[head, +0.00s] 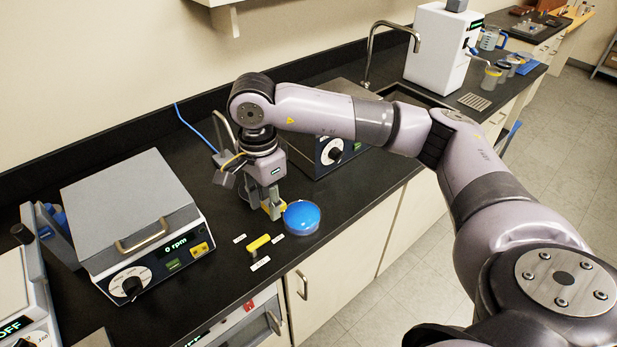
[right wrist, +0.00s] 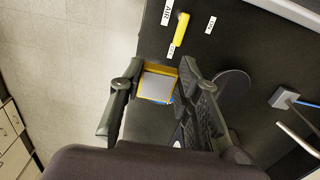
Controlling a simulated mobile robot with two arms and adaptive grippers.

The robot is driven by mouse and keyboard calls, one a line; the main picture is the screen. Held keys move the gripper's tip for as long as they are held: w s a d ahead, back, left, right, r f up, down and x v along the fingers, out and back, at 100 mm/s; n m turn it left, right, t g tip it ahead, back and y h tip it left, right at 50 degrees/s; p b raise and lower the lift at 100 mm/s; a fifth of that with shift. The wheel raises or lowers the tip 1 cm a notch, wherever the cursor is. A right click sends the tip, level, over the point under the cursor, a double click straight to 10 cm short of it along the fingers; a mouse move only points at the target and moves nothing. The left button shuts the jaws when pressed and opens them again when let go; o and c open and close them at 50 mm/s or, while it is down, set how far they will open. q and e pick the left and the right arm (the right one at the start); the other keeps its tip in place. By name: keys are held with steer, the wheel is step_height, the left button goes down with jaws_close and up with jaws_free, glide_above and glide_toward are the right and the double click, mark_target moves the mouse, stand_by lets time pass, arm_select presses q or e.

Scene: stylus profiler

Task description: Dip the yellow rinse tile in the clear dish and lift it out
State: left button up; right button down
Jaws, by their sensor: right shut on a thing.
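My right gripper (head: 270,205) is shut on a yellow-edged tile with a grey face, the yellow rinse tile (head: 272,211), which also shows between the fingers in the right wrist view (right wrist: 158,86). The tile is low over the black counter, at the left edge of a round blue dish (head: 303,217); I cannot tell whether they touch. In the right wrist view, some blue shows just behind the tile. A dark round outline (right wrist: 233,90) beside the right finger may be the clear dish; its contents cannot be made out. My left gripper is not in view.
A yellow bar (head: 259,243) lies on the counter among small white labels, near the front edge. A hotplate-like instrument (head: 130,210) stands to the left, another instrument (head: 333,150) behind the gripper. A sink tap (head: 370,55) is farther back. The counter's front strip is mostly clear.

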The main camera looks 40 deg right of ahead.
steer(key=w+d+m+p, duration=0.1)
steer(key=w+d+m, duration=0.1)
steer(key=m, duration=0.7)
arm_select(q)
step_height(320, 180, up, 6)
steer(key=p, duration=0.4)
arm_select(e)
steer(key=m, duration=2.7)
glide_toward(306, 218)
steer(key=shift+f+b, duration=2.5)
steer(key=shift+f, duration=0.3)
steer(key=shift+s+a+f+b, duration=0.15)
steer(key=shift+s+f+b, duration=0.1)
steer(key=shift+f+b, duration=0.2)
steer(key=shift+w+f, duration=0.2)
steer(key=shift+w, duration=0.05)
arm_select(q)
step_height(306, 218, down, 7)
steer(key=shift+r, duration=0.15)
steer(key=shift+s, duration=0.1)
arm_select(e)
steer(key=shift+r, duration=0.15)
